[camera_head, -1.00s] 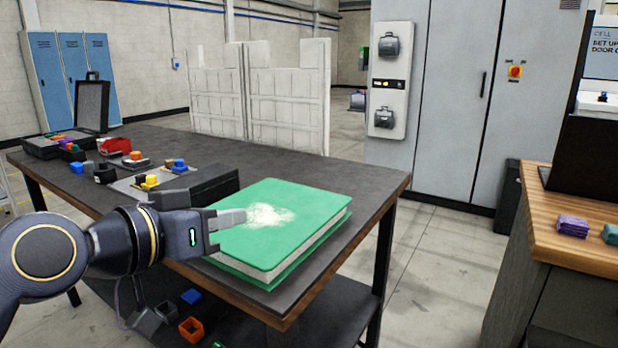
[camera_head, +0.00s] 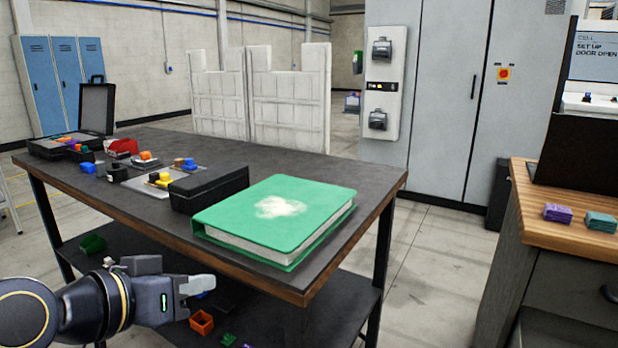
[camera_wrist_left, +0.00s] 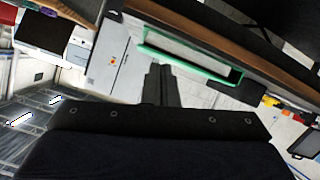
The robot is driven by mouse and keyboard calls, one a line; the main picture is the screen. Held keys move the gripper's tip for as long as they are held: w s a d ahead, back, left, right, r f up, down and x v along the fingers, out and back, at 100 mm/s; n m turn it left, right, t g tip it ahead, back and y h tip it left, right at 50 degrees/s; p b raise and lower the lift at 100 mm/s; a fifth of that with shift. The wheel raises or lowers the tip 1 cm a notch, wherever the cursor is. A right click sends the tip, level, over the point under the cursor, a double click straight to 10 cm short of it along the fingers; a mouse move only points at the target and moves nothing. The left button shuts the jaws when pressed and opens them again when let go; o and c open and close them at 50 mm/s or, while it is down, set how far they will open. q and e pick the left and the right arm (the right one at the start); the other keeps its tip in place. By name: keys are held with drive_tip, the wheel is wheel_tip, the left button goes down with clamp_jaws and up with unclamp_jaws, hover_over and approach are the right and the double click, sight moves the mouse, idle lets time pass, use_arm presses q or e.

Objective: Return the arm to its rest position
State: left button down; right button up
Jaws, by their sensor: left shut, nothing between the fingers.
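My left gripper (camera_head: 198,285) is at the lower left of the head view, in front of the table's front edge and below the level of its top. Its fingers are shut with nothing between them, and they also show shut in the left wrist view (camera_wrist_left: 161,84). The dark table (camera_head: 140,205) is behind it. A green binder (camera_head: 315,215) with a pale smudge lies on the table's near right corner, apart from the gripper. My right gripper is in neither view.
A black box (camera_head: 208,187) and several small coloured blocks stand on the table. An open black case (camera_head: 97,108) is at its far left. Under the table, a shelf holds an orange bin (camera_head: 202,322). A wooden counter (camera_head: 540,225) with purple blocks (camera_head: 557,213) stands at right.

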use_arm(q)
drive_tip(key=s+a+f+n+g+y+p, duration=0.1)
drive_tip(key=s+a+f+n+g+y, duration=0.15)
drive_tip(key=s+f, duration=0.65)
drive_tip(key=s+a+f+n+g+y+p, duration=0.1)
drive_tip(key=s+a+f+n+g, duration=0.15)
drive_tip(key=s+f, duration=0.65)
drive_tip(key=w+r+p, duration=0.3)
drive_tip(key=r+p, duration=1.6)
drive_tip(key=p, duration=0.2)
drive_tip(key=shift+w+r+m+g, duration=0.2)
drive_tip(key=shift+m+g, duration=0.2)
